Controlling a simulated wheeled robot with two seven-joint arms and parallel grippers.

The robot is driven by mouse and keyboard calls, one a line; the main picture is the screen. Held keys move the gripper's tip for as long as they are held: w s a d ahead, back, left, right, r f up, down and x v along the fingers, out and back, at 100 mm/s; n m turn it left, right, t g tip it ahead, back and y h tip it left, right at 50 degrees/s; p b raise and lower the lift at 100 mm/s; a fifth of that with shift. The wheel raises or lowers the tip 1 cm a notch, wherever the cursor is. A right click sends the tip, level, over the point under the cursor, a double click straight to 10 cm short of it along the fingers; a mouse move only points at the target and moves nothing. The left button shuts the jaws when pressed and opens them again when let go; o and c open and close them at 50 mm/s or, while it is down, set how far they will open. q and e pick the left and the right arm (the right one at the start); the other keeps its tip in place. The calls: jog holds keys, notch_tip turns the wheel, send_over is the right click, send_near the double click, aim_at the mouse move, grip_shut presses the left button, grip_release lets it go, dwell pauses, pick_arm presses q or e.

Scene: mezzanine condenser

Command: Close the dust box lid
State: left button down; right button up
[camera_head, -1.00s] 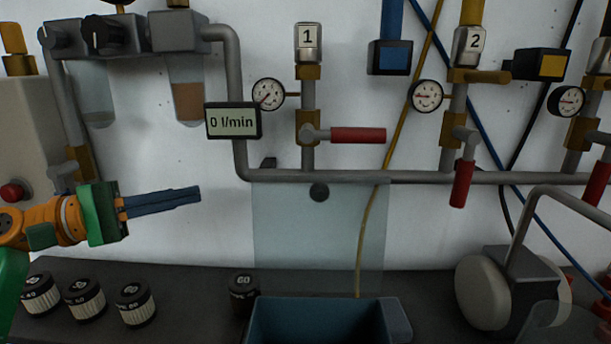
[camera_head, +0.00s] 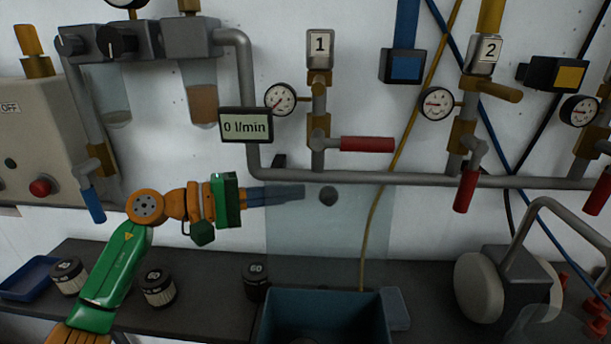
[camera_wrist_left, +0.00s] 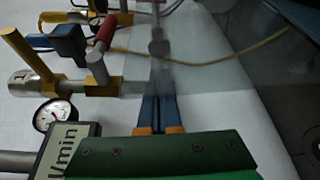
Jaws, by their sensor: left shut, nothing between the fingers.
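The dust box (camera_head: 325,297) is a blue open-topped box at the bottom middle of the head view. My right gripper is not in view.
A grey pipe (camera_head: 410,180) with gauges and red-handled valves runs just above the lid. A flow display (camera_head: 245,125) hangs above my gripper. Several dark jars (camera_head: 255,280) and a blue tray (camera_head: 28,278) stand left of the box. A grey machine (camera_head: 505,285) stands right.

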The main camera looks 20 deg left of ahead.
pick_arm(q)
jog(key=p+x, duration=0.1)
jog(key=x, duration=0.2)
jog(key=shift+w, duration=0.15)
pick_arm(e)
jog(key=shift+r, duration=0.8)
pick_arm(q)
jog(key=shift+f, duration=0.1)
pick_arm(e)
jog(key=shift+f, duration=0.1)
